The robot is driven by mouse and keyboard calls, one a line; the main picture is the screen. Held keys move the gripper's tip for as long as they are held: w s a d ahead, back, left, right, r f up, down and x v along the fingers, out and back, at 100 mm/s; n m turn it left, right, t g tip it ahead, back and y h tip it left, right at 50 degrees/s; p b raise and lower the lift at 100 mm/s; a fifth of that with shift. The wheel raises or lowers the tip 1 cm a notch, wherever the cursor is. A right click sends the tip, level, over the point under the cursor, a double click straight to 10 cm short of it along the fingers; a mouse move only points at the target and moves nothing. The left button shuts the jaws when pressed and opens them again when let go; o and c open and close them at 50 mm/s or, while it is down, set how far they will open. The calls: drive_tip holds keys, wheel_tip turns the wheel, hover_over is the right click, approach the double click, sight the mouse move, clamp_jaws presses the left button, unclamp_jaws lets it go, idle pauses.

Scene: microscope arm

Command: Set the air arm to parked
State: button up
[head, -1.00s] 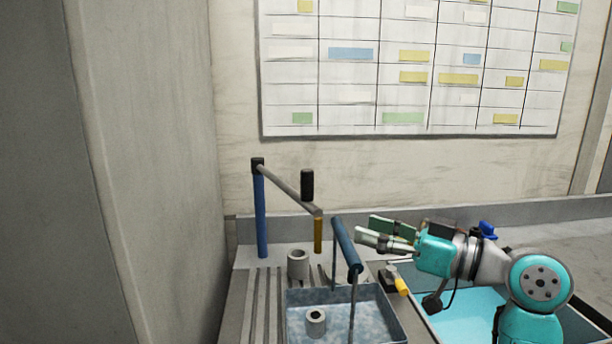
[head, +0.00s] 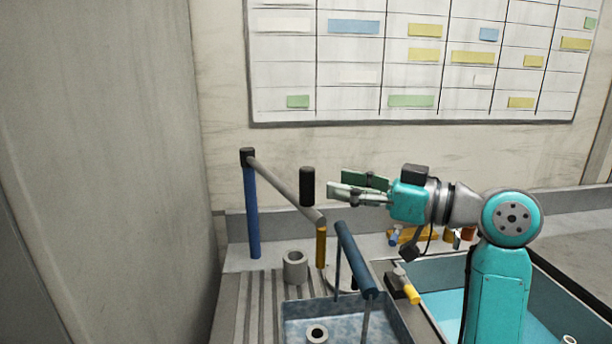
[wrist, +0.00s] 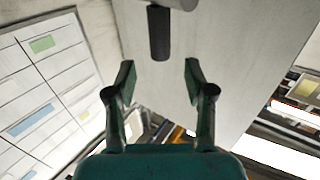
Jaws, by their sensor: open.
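The air arm is a grey bar (head: 285,188) on a blue post (head: 251,210) with a black top. It slants down to the right in the head view and ends at a yellow tip piece (head: 321,245). A black handle (head: 307,186) stands near its outer end; the handle also shows in the wrist view (wrist: 159,33). My gripper (head: 337,184) is open and empty just right of the handle in the head view. In the wrist view the handle lies beyond and between my open fingertips (wrist: 159,76), not touching them. No parked mark is readable.
A second, dark blue bar (head: 357,258) stands right of the yellow tip, below my gripper. A grey cup (head: 295,267) and a blue-grey basin (head: 398,322) are below. A grey wall panel (head: 105,170) fills the left side. A wall chart (head: 350,100) hangs behind.

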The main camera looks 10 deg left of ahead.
sight(314, 179)
drive_tip(key=x, duration=0.7)
drive_tip(key=shift+w+a, duration=0.1)
drive_tip(key=shift+a, duration=0.2)
clamp_jaws()
